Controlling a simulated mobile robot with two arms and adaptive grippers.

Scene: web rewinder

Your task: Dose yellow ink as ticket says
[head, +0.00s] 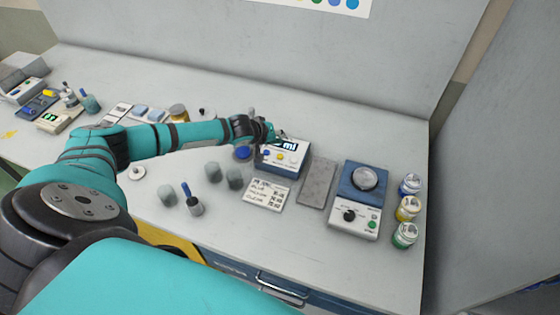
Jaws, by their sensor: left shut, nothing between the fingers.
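The ink dispenser (287,167) is a white and blue box near the middle of the bench. Its display shows "ml", and the digits are partly hidden by my gripper. Small coloured buttons, including blue and yellow ones, sit on its sloped front. The ticket (264,194) lies flat in front of it, with several printed lines too small to read surely. My left gripper (281,136) is shut and empty, over the back left top of the dispenser; I cannot tell whether it touches. My right gripper is out of view.
A blue and white machine (354,219) with a round metal top stands right of a grey pad (317,183). Blue, yellow (408,209) and green lidded jars line the right edge.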

